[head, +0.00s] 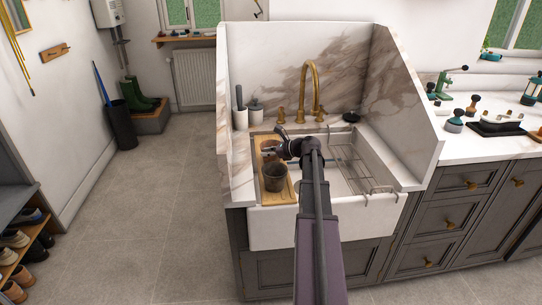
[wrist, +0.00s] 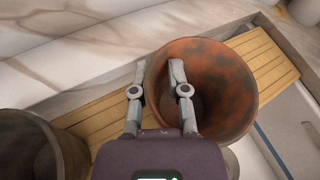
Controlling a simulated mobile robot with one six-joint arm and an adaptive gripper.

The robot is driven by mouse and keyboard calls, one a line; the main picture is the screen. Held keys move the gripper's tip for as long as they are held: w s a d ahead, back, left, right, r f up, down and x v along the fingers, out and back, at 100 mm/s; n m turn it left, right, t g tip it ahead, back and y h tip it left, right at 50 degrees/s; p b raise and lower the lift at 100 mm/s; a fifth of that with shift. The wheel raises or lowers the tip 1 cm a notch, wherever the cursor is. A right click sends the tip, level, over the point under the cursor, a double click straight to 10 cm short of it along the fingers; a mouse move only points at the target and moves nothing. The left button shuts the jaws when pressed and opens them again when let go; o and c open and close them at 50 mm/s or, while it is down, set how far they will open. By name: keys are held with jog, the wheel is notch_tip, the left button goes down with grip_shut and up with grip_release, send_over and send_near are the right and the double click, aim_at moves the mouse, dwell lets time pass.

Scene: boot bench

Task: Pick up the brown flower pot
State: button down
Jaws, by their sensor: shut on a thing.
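The brown flower pot (wrist: 226,82), rusty and mottled, shows in the wrist view with its open mouth toward the camera. My gripper (wrist: 159,72) has one finger inside the pot's mouth and the other outside, with the pot's wall between them. It is shut on that wall near the rim. In the head view my gripper (head: 277,143) is over the wooden board at the sink's left; the brown pot is mostly hidden there and hard to make out. A darker grey-brown pot (head: 274,178) stands nearer on the board, and at lower left in the wrist view (wrist: 38,150).
The slatted wooden board (head: 281,197) lies across the left of the white sink (head: 270,228). A wire rack (head: 352,165) spans the sink's right side. A brass tap (head: 314,88) and marble walls stand behind. Bottles (head: 240,112) stand at the back left corner.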

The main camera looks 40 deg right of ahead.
jog(key=shift+r, duration=0.1)
notch_tip(320, 180, up, 4)
jog(key=p, duration=0.4)
jog(key=s+d+p, duration=0.1)
jog(key=s+d, duration=0.9)
jog(key=s, duration=0.2)
jog(key=shift+s+r, duration=0.3)
jog(key=shift+r, duration=0.1)
dwell(0.4)
